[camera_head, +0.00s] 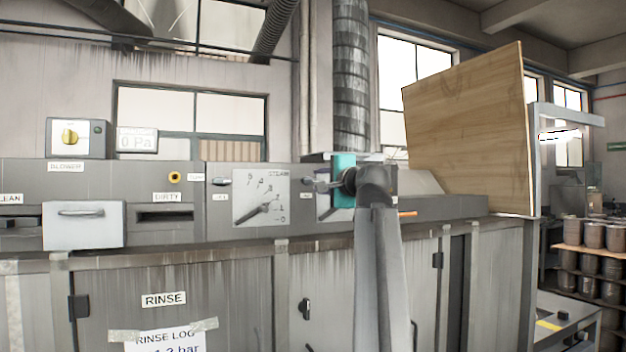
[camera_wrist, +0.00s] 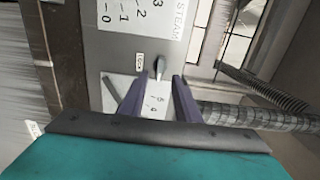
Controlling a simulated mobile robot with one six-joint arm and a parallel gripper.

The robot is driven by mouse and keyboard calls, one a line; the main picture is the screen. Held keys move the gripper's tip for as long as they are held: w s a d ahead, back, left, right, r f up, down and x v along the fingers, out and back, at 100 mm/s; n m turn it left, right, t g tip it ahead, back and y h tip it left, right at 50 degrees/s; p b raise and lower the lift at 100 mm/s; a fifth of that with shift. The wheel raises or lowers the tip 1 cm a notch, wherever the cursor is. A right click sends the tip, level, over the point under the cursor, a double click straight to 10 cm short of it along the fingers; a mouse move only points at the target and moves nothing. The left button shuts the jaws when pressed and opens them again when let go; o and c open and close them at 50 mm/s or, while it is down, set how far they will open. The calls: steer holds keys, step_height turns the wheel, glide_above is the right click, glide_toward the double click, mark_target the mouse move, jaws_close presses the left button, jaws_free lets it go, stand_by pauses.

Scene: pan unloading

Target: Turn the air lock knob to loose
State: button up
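A small grey knob (camera_wrist: 160,68) stands out from the grey panel in the wrist view, beside a small white label (camera_wrist: 139,60) too blurred to read. I take it for the air lock knob. My gripper (camera_wrist: 158,82) is open, its two purple fingers apart. The knob shows between and just beyond the fingertips; I cannot tell whether they touch it. In the head view, my gripper (camera_head: 322,185), with its teal body, is side-on at the panel, right of the steam dial (camera_head: 262,196). It partly hides the knob area and another dial plate.
A similar small knob (camera_head: 221,182) is left of the steam dial. A white drawer (camera_head: 84,225), a yellow-knobbed blower box (camera_head: 77,137) and a 0 Pa display (camera_head: 138,140) are further left. A wooden board (camera_head: 468,130) stands right of my arm.

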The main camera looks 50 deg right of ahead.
mark_target(311, 181)
steer(key=shift+p+x, duration=0.8)
steer(key=shift+x, duration=2.25)
jaws_close()
